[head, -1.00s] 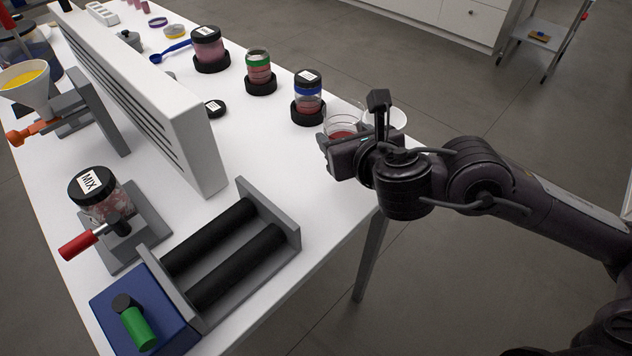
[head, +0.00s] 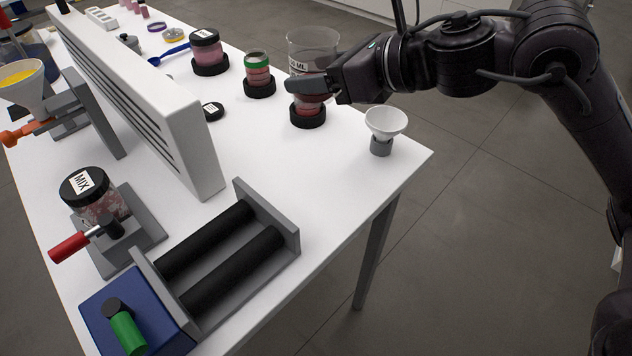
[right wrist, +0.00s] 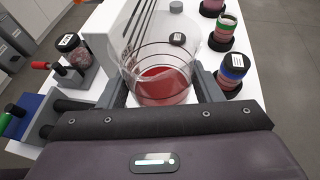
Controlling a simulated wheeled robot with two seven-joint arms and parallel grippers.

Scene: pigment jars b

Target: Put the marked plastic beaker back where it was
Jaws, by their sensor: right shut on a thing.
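The marked plastic beaker (head: 313,44) is clear, with dark print on its side. It is in my right gripper (head: 308,86), which is shut on it and holds it above the far right side of the table. In the right wrist view, the beaker (right wrist: 162,84) sits upright-looking between the two fingers, with red material in its bottom. In the head view the gripper hides its lower part. My left gripper is not in view.
A jar in a black ring (head: 308,118) stands behind and below the gripper, partly hidden. A white funnel (head: 386,121) stands on a grey holder near the table's right edge. A green-banded jar (head: 258,70) and a roller unit (head: 287,239) also stand there. The table (head: 330,175) is bare before the funnel.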

